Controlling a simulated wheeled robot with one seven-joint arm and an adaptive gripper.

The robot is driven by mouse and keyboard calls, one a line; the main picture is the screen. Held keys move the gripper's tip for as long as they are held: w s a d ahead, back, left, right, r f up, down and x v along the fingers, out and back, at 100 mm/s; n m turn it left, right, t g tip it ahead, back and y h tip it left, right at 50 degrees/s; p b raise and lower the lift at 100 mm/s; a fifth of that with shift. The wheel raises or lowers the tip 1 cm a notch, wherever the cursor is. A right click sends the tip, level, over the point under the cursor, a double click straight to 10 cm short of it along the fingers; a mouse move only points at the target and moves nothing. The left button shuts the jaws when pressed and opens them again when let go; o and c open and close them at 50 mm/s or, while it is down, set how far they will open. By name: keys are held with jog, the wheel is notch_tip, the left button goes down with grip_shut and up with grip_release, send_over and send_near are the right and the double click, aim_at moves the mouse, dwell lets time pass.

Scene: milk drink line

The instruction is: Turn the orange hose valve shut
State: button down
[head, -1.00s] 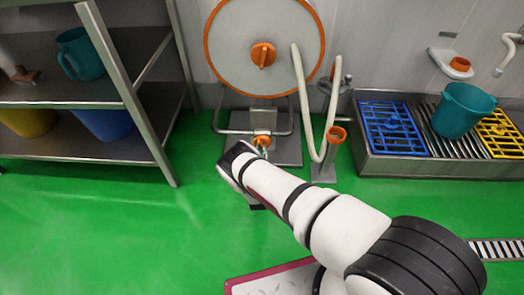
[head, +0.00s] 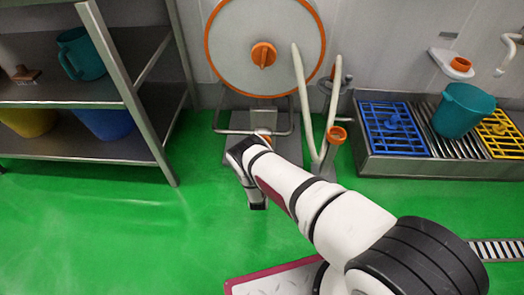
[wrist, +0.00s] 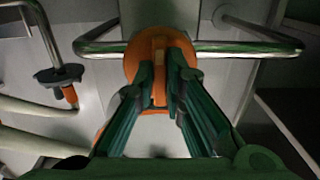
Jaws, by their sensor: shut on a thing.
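The orange hose valve (wrist: 131,64) shows in the wrist view as a round orange body with a raised bar handle (wrist: 159,80). The handle stands upright in the picture. My gripper (wrist: 166,72) has its green fingers on either side of this handle and is shut on it. In the head view my wrist hides most of the valve and the fingers. The valve sits low on the hose reel's metal stand. The hose reel (head: 235,40) is a pale disc with an orange rim and an orange centre knob (head: 263,55).
A bent metal bar (wrist: 245,47) runs on both sides of the valve. A pale hose (head: 303,100) hangs right of the reel, by an orange-topped post (head: 336,134). A metal shelf (head: 130,95) stands left, a drain basin (head: 440,170) right. Green floor is open at front left.

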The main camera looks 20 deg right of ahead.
jog(key=c, duration=1.7)
grip_release()
jog(key=shift+o, duration=0.2)
jog(key=v, duration=1.2)
